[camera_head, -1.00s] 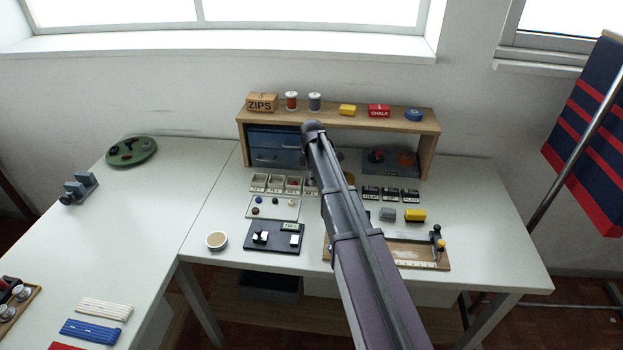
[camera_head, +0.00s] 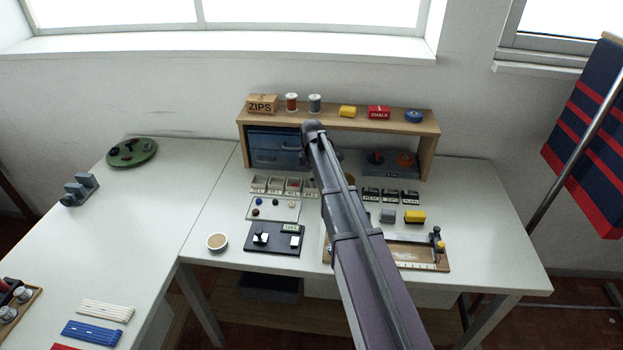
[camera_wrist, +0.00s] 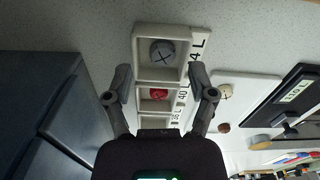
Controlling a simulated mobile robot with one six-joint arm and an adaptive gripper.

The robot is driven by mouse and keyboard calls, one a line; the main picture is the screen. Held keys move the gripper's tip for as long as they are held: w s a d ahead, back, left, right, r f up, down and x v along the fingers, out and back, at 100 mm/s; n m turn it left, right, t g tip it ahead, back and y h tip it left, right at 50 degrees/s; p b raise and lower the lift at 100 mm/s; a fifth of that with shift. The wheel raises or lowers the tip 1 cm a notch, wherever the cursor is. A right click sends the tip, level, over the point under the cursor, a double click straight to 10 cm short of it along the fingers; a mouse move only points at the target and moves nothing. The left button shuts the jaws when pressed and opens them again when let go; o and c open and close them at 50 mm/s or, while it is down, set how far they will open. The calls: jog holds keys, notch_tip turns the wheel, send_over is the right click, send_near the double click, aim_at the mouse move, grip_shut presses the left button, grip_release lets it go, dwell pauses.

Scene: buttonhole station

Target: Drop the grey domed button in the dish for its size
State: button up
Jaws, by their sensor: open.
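A grey domed button (camera_wrist: 161,52) with crossed dark lines lies in the end dish (camera_wrist: 137,42) of a row, in the wrist view. That dish's label seems to read 44 L. My gripper (camera_wrist: 161,76) is open and empty above the row, its fingers apart on either side of the dishes, with the button between and a little beyond the tips. The middle dish (camera_wrist: 143,104), by the 40 L label, holds a red button (camera_wrist: 157,94). In the head view my arm hides my gripper and most of the row's right end; the left-end dish (camera_head: 259,181) shows clear.
A pale tray (camera_head: 285,215) with small buttons and a black gauge (camera_head: 260,248) stand in front of the dishes. Blue drawers (camera_head: 275,157) sit behind under the wooden shelf (camera_head: 380,123). A wooden board with a ruler (camera_head: 415,264) lies right of my arm.

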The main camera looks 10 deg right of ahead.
notch_tip(320, 180, up, 12)
jog(key=p, duration=1.1)
jog(key=shift+r+p, duration=0.15)
jog(key=shift+p, duration=0.25)
dwell(0.4)
jog(key=s+m, duration=1.5)
jog(key=s, duration=1.4)
jog(key=shift+m, duration=0.4)
jog(key=shift+a, duration=0.1)
